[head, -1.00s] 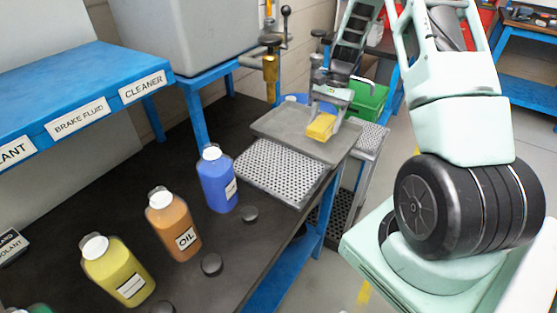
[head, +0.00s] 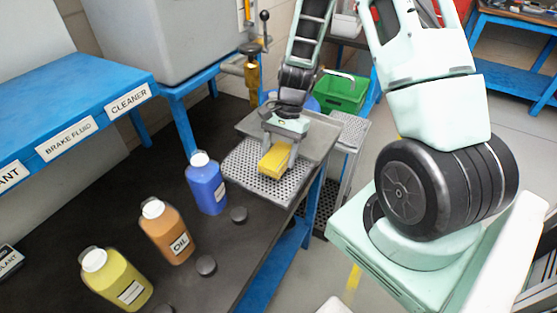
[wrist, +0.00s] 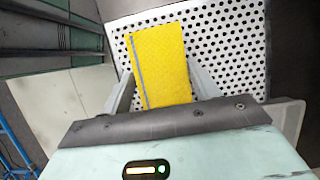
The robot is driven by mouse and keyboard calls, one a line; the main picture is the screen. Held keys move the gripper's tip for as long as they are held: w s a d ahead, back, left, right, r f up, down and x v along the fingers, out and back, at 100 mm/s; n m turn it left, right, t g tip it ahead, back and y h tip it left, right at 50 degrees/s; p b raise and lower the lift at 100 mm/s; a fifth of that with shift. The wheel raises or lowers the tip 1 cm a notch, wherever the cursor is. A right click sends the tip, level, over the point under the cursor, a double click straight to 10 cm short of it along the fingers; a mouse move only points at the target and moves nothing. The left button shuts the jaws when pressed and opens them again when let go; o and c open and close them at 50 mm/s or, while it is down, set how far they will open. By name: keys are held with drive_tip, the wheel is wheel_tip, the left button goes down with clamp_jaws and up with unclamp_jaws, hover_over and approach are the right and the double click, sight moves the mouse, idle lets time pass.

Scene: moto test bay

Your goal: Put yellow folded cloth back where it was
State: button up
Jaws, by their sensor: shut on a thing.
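The yellow folded cloth (head: 275,159) is held between the fingers of my gripper (head: 278,150) in the head view. It is over the perforated metal plate at the bench's far right end. In the wrist view the yellow folded cloth (wrist: 160,65), with a grey stripe along its left side, lies between the two fingers of my gripper (wrist: 165,88). The perforated plate (wrist: 235,40) shows behind it. I cannot tell whether the cloth touches the plate.
A grey tray (head: 318,140) adjoins the perforated plate (head: 240,165). Blue (head: 206,185), orange (head: 165,232) and yellow (head: 115,280) bottles stand on the dark bench, with black caps nearby. A brass-coloured fitting (head: 252,75) stands behind. A green bin (head: 342,92) is beyond.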

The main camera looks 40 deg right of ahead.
sight(278, 163)
drive_tip(key=shift+a+f+p, duration=0.2)
drive_tip(key=shift+f+p, duration=0.2)
drive_tip(key=shift+f, duration=1.35)
drive_tip(key=shift+f, duration=0.1)
drive_tip(key=o, duration=0.9)
drive_tip(key=shift+o, duration=0.2)
drive_tip(key=b+v, duration=0.2)
drive_tip(key=v, duration=1)
drive_tip(key=shift+s, duration=0.1)
